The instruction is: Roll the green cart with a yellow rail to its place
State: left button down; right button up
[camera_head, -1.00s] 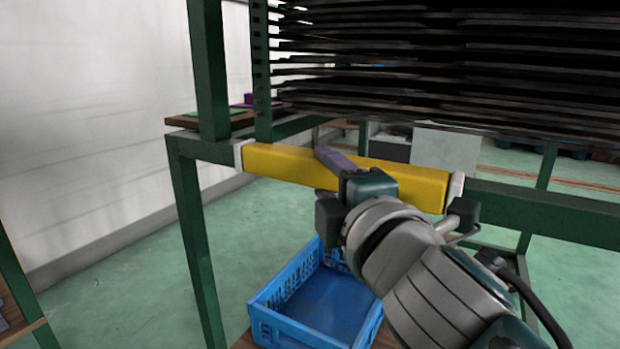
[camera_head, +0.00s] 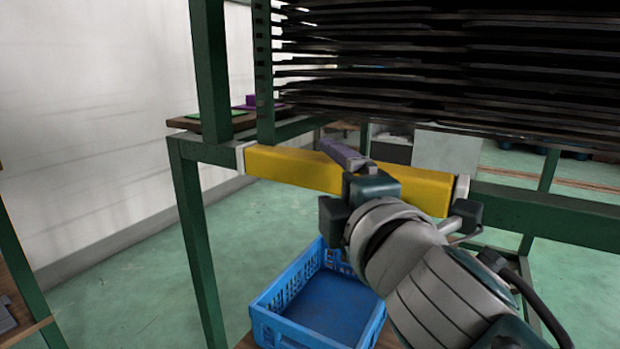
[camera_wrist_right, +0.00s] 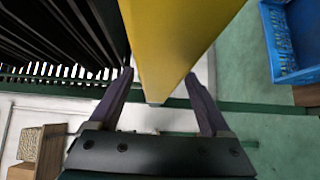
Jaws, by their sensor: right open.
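The green cart (camera_head: 200,240) stands in front of me, with a stack of dark trays (camera_head: 430,70) on it. Its yellow rail (camera_head: 285,166) runs across the near side between two pale end collars. My right gripper (camera_head: 345,155) is at the middle of this rail, with one finger showing above its top edge. In the right wrist view the yellow rail (camera_wrist_right: 170,40) lies between the two spread fingers of my gripper (camera_wrist_right: 158,75), with no clear grip on it. The lower finger is hidden in the head view. My left gripper is not in view.
A blue crate (camera_head: 325,300) sits low beneath the rail; it also shows in the right wrist view (camera_wrist_right: 290,40). A white wall (camera_head: 90,110) is at the left. Green floor (camera_head: 130,290) is open between wall and cart. Part of another green frame stands at the left edge.

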jog(key=shift+s, duration=0.1)
jog(key=shift+s, duration=0.15)
jog(key=shift+s+p, duration=0.3)
jog(key=shift+s, duration=0.05)
jog(key=s+d+p, duration=0.1)
jog(key=s, duration=0.7)
jog(key=shift+s+d+p, duration=0.3)
jog(key=shift+s+d, duration=0.1)
